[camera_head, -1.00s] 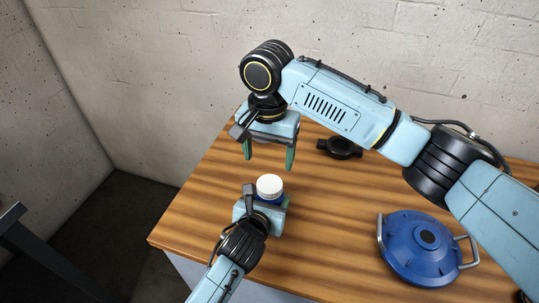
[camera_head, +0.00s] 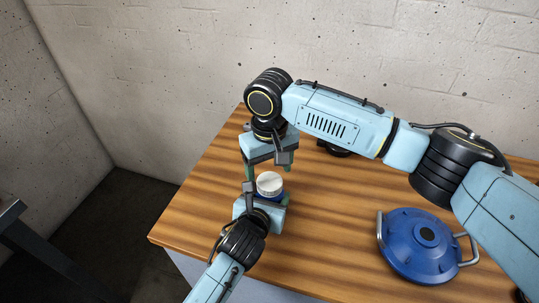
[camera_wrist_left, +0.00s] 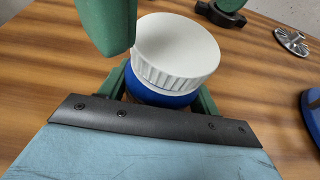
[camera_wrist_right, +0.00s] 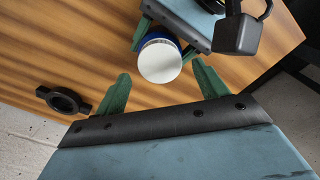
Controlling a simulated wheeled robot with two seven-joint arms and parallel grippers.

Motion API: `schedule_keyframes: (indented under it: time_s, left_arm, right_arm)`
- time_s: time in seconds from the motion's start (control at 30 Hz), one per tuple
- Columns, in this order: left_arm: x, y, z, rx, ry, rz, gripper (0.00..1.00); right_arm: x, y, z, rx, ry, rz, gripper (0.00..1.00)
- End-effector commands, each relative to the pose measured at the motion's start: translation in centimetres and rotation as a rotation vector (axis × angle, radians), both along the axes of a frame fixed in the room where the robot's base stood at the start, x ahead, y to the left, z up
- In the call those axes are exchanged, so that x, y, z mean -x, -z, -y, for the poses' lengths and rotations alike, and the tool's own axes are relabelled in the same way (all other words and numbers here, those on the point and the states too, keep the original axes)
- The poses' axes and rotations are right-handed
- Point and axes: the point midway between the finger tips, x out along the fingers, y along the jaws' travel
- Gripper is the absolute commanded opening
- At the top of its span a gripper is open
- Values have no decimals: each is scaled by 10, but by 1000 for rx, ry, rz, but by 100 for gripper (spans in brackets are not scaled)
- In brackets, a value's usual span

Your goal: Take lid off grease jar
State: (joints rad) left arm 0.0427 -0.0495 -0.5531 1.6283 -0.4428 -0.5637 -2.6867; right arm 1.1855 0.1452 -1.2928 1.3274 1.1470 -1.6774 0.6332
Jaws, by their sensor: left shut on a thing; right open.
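The grease jar is a small blue jar (camera_wrist_left: 160,92) with a white ribbed lid (camera_wrist_left: 177,48) on top. It stands upright near the left end of the table, and the lid also shows in the head view (camera_head: 269,183). My left gripper (camera_head: 266,200) is shut around the blue body, below the lid. My right gripper (camera_head: 268,172) is open, just behind and above the lid, pointing down. In the right wrist view the lid (camera_wrist_right: 159,62) lies beyond and between the two green fingers (camera_wrist_right: 160,90), with nothing between them in contact.
A blue round cover with metal handles (camera_head: 424,246) lies at the right of the wooden table (camera_head: 330,235). A black ring-shaped part (camera_wrist_right: 62,100) lies behind my right gripper. A silver disc part (camera_wrist_left: 292,40) also lies on the table. The table's left edge is close to the jar.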

Motion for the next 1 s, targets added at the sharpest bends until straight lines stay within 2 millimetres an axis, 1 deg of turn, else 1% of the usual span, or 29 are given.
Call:
schedule_keyframes:
  time_s: [0.03,0.1,0.2,0.33,0.53,0.57,0.9,1.0]
  left_arm:
    - [0,1,0,-1,0,-2,0]
    - [0,1,0,-1,0,-2,0]
    - [0,1,0,-1,0,-2,0]
    - [0,1,0,-1,0,-2,0]
    - [0,1,0,-1,0,-2,0]
    - [0,1,0,-1,0,-2,0]
    - [0,1,0,-1,0,-2,0]
    - [0,1,0,-1,0,-2,0]
  right_arm:
    - [0,8,1,2,1,-2,72]
    - [0,16,0,2,1,-1,72]
    - [0,23,0,1,0,0,72]
    - [0,28,0,1,0,0,72]
    - [0,28,0,1,0,0,72]
    - [0,28,0,1,0,0,71]
    - [0,28,0,0,1,1,26]
    - [0,28,0,0,-8,1,26]
